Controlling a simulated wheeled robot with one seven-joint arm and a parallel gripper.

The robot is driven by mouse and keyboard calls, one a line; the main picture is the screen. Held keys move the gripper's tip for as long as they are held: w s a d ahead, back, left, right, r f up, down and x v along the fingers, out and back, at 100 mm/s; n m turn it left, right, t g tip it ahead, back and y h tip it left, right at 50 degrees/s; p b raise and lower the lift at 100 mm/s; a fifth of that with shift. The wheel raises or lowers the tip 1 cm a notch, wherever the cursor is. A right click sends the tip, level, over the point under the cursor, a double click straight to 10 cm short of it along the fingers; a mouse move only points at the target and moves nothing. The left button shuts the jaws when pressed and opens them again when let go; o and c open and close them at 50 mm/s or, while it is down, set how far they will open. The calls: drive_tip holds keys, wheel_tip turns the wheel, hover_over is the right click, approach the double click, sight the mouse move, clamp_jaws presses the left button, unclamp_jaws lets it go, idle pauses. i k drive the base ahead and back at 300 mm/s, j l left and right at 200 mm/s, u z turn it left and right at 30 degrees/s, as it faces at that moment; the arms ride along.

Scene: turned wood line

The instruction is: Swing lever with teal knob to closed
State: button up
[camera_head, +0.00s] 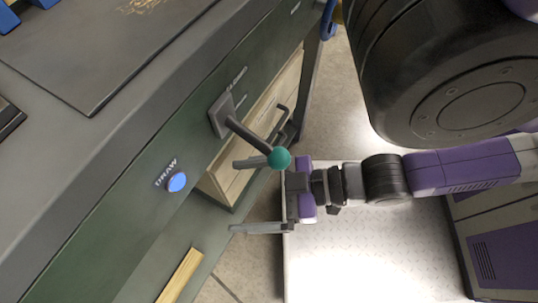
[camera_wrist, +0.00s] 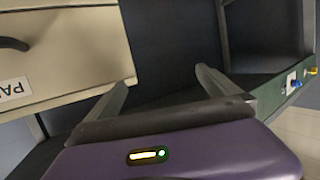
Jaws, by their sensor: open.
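The lever is a dark bar (camera_head: 247,136) on a grey square plate (camera_head: 222,115) on the green bench front. It slants down and right, ending in a round teal knob (camera_head: 279,158). My gripper (camera_head: 234,197) is open and empty, its fingers spread and pointing left. In the head view its upper finger shows just below and left of the knob; I cannot tell whether they touch. The open fingers also show in the wrist view (camera_wrist: 165,75), with nothing between them. The lever and knob do not show in that view.
A blue button (camera_head: 177,182) labelled DRAW is left of the lever on the bench front. A pale wooden drawer (camera_head: 222,181) is below the lever; a pale front with a dark handle (camera_wrist: 60,55) fills the wrist view's upper left. The grey bench top (camera_head: 75,125) lies left.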

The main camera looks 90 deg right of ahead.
sight(278, 158)
drive_tip(key=k+l+z, duration=0.15)
drive_tip(key=k+l, duration=0.15)
drive_tip(key=k, duration=0.25)
drive_tip(key=k+l+z, duration=0.2)
drive_tip(key=k+l, duration=0.15)
drive_tip(key=k, duration=0.15)
